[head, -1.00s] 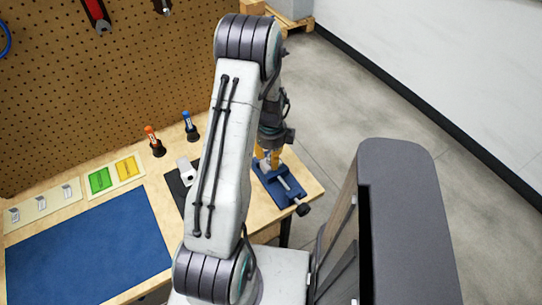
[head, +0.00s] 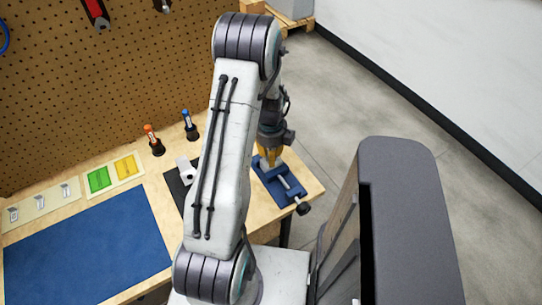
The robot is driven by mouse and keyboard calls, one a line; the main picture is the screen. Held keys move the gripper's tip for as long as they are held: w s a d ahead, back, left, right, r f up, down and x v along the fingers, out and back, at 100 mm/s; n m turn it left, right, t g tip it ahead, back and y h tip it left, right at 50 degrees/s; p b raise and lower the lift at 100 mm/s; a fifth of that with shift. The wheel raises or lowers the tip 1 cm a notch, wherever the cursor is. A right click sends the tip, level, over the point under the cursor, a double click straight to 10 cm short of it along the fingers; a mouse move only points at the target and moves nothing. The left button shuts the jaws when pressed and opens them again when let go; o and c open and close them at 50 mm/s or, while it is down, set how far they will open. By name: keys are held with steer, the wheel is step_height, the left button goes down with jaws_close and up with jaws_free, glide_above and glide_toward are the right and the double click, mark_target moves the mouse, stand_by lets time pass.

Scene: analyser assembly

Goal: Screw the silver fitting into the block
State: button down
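My gripper (head: 268,163), with yellow fingers, points down over the left end of a blue vise (head: 294,191) at the right end of the bench. A light grey piece (head: 283,184) shows in the middle of the vise; I cannot tell whether it is the block or part of the vise. The silver fitting cannot be made out; the fingertips are small and partly hidden by my arm. I cannot tell whether the fingers are open or shut on something.
A pale grey part (head: 184,170) sits on a dark mat (head: 175,188) left of my arm. Orange (head: 151,135) and blue (head: 188,121) handled tools stand behind. Green (head: 99,181) and yellow (head: 126,167) trays and a blue mat (head: 90,250) lie left. A pegboard (head: 100,90) closes the back.

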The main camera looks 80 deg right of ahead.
steer(key=shift+f+m, duration=0.1)
steer(key=shift+m, duration=0.7)
steer(key=shift+a+m+b, duration=0.1)
steer(key=shift+m+b, duration=0.55)
steer(key=shift+m, duration=1.35)
steer(key=shift+c, duration=1.9)
jaws_free()
steer(key=shift+r+p, duration=1.65)
steer(key=shift+r, duration=0.95)
steer(key=shift+f, duration=0.1)
